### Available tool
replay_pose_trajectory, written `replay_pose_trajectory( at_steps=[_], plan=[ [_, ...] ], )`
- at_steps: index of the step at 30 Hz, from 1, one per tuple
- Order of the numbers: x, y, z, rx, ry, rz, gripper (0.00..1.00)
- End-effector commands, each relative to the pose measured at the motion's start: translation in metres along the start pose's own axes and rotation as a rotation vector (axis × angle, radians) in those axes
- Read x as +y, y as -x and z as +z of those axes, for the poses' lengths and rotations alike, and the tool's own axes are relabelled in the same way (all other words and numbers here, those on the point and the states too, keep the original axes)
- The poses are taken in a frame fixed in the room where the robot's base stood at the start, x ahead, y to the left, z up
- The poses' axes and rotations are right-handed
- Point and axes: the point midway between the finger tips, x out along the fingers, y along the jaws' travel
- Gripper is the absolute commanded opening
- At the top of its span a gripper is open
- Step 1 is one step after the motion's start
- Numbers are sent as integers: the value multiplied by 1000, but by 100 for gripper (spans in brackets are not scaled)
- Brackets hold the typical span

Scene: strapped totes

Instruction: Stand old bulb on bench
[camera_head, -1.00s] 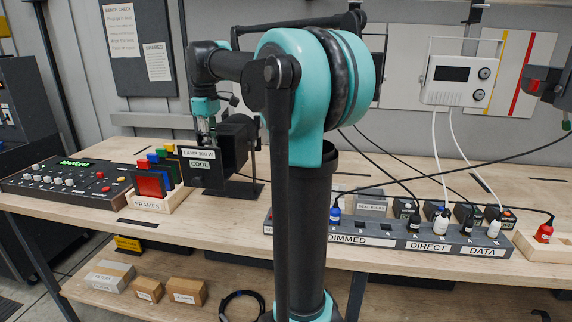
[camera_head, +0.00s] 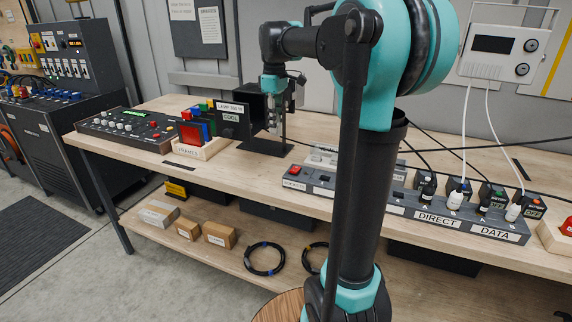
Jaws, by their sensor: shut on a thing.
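My gripper (camera_head: 281,118) points down just right of the black lamp housing (camera_head: 252,106), above the rear part of the bench (camera_head: 230,168). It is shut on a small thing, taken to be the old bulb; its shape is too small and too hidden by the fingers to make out. The lamp housing stands on a dark base plate (camera_head: 262,147) and carries signs reading LAMP 500 W and COOL.
A rack of coloured frames (camera_head: 203,148) and a control console (camera_head: 128,128) stand left of the lamp. A socket strip (camera_head: 437,217) with plugs and cables runs along the right. Bare bench top lies in front of the lamp. Boxes and cable coils lie on the lower shelf.

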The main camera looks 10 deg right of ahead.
Motion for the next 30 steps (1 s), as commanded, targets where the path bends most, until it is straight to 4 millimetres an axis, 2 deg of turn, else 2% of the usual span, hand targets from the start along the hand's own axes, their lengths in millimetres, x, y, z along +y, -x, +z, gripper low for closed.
replay_pose_trajectory(
  at_steps=[6,12,15,20,27,30],
  plan=[
    [0,-55,0,0,0,0,0],
    [0,-98,0,0,0,0,0],
    [0,-111,0,0,0,0,0],
    [0,-121,0,0,0,0,0],
    [0,-151,0,0,0,0,0],
    [0,-156,0,0,0,0,0]
  ],
)
